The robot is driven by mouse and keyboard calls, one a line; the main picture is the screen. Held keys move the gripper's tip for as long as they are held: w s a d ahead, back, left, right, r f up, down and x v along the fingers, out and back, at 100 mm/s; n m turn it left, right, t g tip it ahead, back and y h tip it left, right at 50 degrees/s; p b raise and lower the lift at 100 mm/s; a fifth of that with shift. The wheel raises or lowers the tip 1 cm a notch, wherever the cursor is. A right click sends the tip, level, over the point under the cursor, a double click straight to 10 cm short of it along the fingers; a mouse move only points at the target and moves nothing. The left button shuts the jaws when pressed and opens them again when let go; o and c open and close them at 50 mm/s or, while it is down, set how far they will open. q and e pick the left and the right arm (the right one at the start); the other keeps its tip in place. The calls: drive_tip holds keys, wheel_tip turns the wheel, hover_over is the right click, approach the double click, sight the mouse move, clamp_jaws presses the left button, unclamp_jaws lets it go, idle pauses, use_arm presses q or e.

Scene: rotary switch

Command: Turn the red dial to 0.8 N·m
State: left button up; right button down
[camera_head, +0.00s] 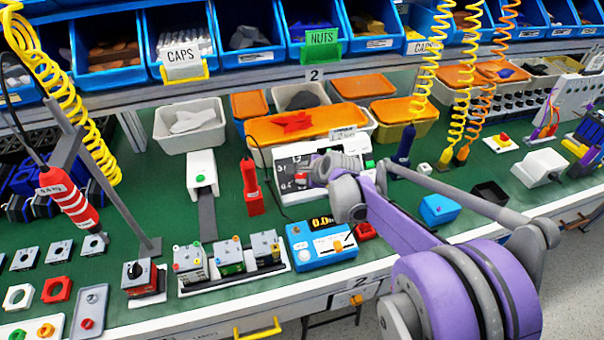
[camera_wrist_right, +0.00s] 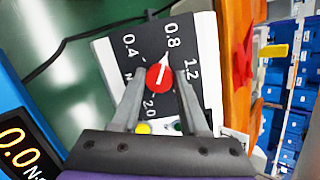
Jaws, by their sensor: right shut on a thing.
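The red dial (camera_wrist_right: 159,80) sits in the middle of a black scale plate (camera_wrist_right: 148,38) in the right wrist view. Its white pointer points at or very near the 0.8 mark. The marks 0.4, 1.2 and 2.0 also show. My right gripper (camera_wrist_right: 158,90) is shut on the dial, one finger on each side. In the head view the right gripper (camera_head: 318,172) is at the white-and-black dial box (camera_head: 285,165) and hides part of it; the dial is too small to make out clearly there. My left gripper is not in view.
A blue meter (camera_head: 322,247) stands in front of the dial box; its display reads about 0.0. A red tool (camera_head: 251,188) stands left of the box. Orange-lidded bins (camera_head: 305,125) stand close behind. Coiled yellow hoses hang at the right.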

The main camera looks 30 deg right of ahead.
idle(0.4)
drive_tip(key=shift+c, duration=2.1)
unclamp_jaws()
drive_tip(key=p+v, duration=0.1)
drive_tip(key=v, duration=0.9)
drive_tip(key=shift+s+r, duration=0.3)
